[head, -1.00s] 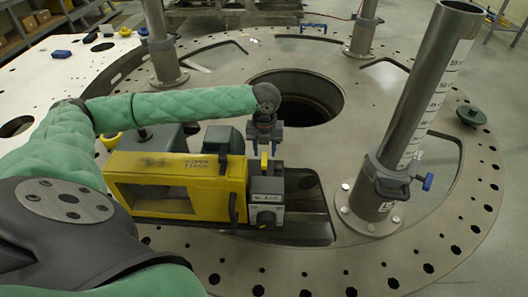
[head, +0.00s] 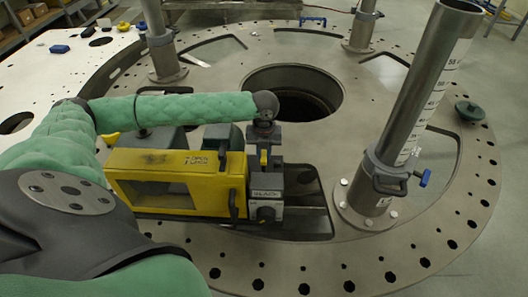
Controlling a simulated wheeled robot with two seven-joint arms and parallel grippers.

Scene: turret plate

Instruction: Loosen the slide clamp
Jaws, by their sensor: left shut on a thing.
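A yellow frame-shaped tool (head: 175,178) lies on the steel turret plate, with lettering on its top. At its right end sits a grey block (head: 268,186), which looks like the slide clamp, with a small label and a round knob (head: 265,214) on its front. A small yellow lever (head: 264,158) stands up from the top of this block. My left gripper (head: 264,150) points down from above, shut on the yellow lever. The gripper partly hides the lever's upper end. My right gripper does not show.
A tall graduated steel post (head: 424,95) stands to the right, with a blue-handled clamp collar (head: 388,176) round its base. A round central opening (head: 296,92) lies behind the gripper. More posts stand at the back. Bare plate (head: 320,265) lies in front.

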